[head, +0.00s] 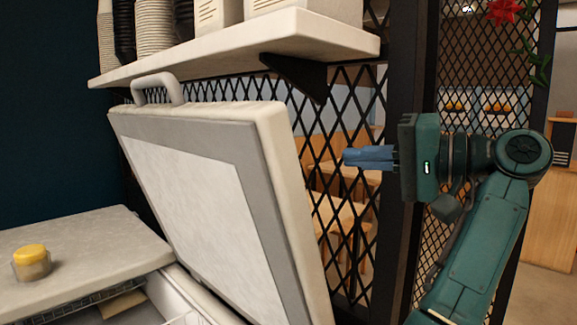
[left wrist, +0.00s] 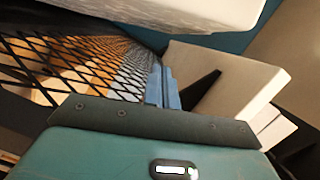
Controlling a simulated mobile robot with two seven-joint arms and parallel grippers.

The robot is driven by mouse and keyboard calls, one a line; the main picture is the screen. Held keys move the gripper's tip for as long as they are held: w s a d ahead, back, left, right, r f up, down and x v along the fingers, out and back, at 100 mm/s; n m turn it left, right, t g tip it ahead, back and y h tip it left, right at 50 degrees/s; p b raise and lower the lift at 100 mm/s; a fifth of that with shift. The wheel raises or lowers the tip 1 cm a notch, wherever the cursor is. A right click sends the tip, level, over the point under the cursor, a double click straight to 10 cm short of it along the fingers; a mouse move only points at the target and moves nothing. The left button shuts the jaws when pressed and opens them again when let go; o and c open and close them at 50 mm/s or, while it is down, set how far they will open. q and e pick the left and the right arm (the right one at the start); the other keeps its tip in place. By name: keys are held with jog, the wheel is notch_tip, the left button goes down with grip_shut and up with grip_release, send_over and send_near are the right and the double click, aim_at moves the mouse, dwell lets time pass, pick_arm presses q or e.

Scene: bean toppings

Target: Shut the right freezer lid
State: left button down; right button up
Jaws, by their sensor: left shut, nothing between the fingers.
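The right freezer lid (head: 200,180) stands raised and tilted back in the head view, its white inner panel facing me. Its handle (head: 158,84) is at the top edge. Below it, part of the freezer's open inside (head: 170,302) shows at the bottom of the picture. My left gripper (head: 346,158) is to the right of the lid, apart from it, with its blue fingers shut, empty and pointing left. The shut fingers also show in the left wrist view (left wrist: 162,86). A pale slab along the top of that view appears to be the lid. My right gripper is not in view.
A white shelf (head: 240,48) with stacked cups and a black bracket (head: 297,72) hangs above the lid. A black lattice partition (head: 345,110) stands behind the lid and gripper. A yellow-topped jar (head: 31,262) sits on the flat left freezer lid (head: 90,245).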

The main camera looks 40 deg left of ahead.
aim_at(292, 169)
pick_arm(q)
jog(key=shift+s+a+f+p, duration=0.4)
jog(key=shift+s+a, duration=0.45)
jog(key=shift+a, duration=0.6)
jog(key=shift+s+a+f+p, duration=0.25)
jog(key=shift+s+a+p, duration=0.5)
jog(key=shift+a, duration=0.65)
jog(key=shift+s+a+f+p, duration=0.35)
jog(key=shift+s+a, duration=0.6)
jog(key=shift+a, duration=0.5)
jog(key=shift+s+a, duration=0.1)
